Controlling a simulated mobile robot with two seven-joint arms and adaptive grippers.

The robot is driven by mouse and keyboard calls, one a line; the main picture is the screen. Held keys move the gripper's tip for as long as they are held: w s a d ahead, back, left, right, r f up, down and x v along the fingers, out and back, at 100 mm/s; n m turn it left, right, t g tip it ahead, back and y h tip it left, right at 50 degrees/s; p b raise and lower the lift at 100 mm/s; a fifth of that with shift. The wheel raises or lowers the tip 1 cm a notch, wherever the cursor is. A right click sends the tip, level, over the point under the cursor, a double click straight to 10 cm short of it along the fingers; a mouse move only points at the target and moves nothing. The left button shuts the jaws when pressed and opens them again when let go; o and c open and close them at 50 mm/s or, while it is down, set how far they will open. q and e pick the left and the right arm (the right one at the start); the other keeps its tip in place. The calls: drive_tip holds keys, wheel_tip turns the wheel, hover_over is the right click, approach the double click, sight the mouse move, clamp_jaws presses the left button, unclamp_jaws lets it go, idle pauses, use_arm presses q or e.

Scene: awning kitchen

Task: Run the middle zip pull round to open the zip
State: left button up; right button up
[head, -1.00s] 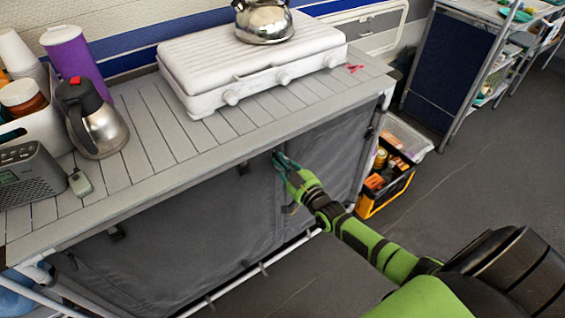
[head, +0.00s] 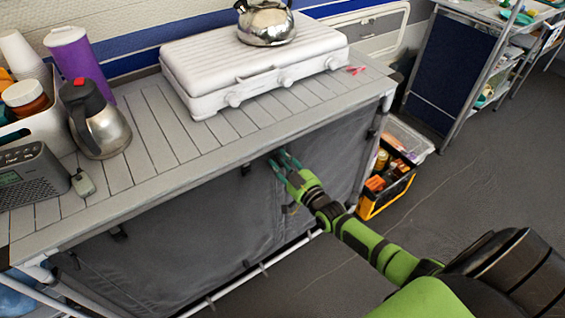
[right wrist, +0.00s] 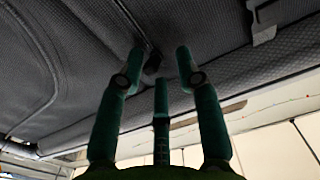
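The grey fabric front (head: 190,235) of the kitchen unit has a seam or zip line running down it below the worktop edge. My right gripper (head: 279,156) is at the top of this line, just under the edge. In the right wrist view, its teal fingers are spread apart, with the fingertips (right wrist: 159,58) near the fabric (right wrist: 225,60). A small dark piece, probably the middle zip pull (right wrist: 153,63), shows between them at the end of a seam. Neither finger clearly touches it. In the head view, the fingers hide the pull. My left gripper is not in view.
The slatted worktop (head: 150,150) holds a white stove (head: 250,65) with a kettle (head: 265,22), a steel jug (head: 100,125) and a radio (head: 30,177). A crate of bottles (head: 385,180) stands on the floor at the unit's right end. The floor in front is clear.

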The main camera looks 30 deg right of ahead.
drive_tip(key=shift+s+f, duration=0.1)
drive_tip(key=shift+f, duration=0.05)
drive_tip(key=shift+s, duration=0.35)
drive_tip(key=s, duration=1.1)
drive_tip(key=shift+d, duration=0.45)
